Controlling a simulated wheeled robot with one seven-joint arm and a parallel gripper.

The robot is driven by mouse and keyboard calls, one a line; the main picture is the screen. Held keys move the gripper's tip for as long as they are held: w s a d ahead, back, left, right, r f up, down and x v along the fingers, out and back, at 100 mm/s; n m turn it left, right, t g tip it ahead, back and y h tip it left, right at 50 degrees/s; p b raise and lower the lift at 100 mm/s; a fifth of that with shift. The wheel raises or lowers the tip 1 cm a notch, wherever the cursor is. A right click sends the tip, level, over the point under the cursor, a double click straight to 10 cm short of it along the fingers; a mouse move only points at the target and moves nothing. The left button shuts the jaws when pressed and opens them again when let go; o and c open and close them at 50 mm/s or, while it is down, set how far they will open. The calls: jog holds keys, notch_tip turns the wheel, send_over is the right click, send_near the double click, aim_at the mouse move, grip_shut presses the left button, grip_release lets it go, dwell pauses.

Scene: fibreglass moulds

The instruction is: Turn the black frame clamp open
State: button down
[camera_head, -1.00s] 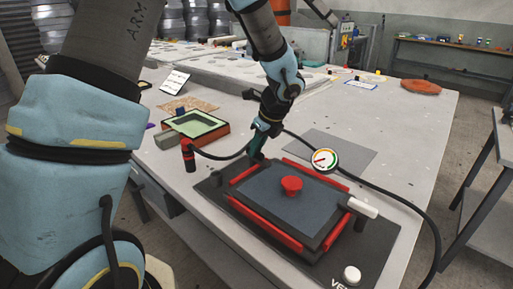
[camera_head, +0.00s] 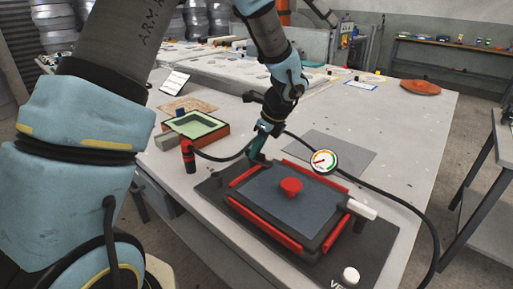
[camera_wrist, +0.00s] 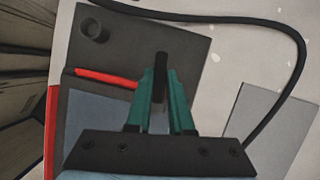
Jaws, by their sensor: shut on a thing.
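The black frame clamp (camera_wrist: 160,64) shows in the wrist view as a dark upright bar between my green fingertips. My gripper (camera_wrist: 161,85) is shut on it. In the head view my gripper (camera_head: 257,152) reaches down to the back corner of the framed unit, and its fingers mostly hide the clamp there. The unit has a dark blue panel (camera_head: 268,205) with red bars (camera_head: 265,225) along its edges and a red knob (camera_head: 290,187) on top. It sits on a black base plate (camera_head: 365,250). How far the clamp is turned I cannot tell.
A pressure gauge (camera_head: 323,161) and a black hose (camera_head: 415,212) lie close behind and right of the unit. A white-handled part (camera_head: 361,209) stands at its right corner. A red-and-black cylinder (camera_head: 188,157) and a green-topped tray (camera_head: 197,125) are to the left.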

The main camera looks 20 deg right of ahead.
jog(key=n, duration=0.2)
jog(key=n+g+y+p, duration=0.1)
jog(key=n, duration=0.1)
jog(key=shift+w+d+r+n+p, duration=0.1)
jog(key=shift+w+d+n+p, duration=0.1)
jog(key=shift+n+p, duration=0.1)
jog(key=n, duration=0.1)
jog(key=n+g, duration=0.1)
jog(key=n+y+p, duration=0.1)
jog(key=shift+w+n+g, duration=0.25)
jog(key=shift+n+g, duration=0.05)
jog(key=shift+g, duration=0.1)
jog(key=n, duration=0.2)
jog(key=n+g, duration=0.1)
jog(key=n, duration=0.1)
jog(key=shift+w+g+p, duration=0.2)
jog(key=shift+g+p, duration=0.1)
jog(key=shift+p, duration=0.1)
jog(key=shift+w+n+g, duration=0.2)
jog(key=shift+n+g, duration=0.4)
jog(key=shift+n, duration=1.2)
jog(key=shift+h, duration=0.3)
jog(key=c, duration=0.8)
grip_release()
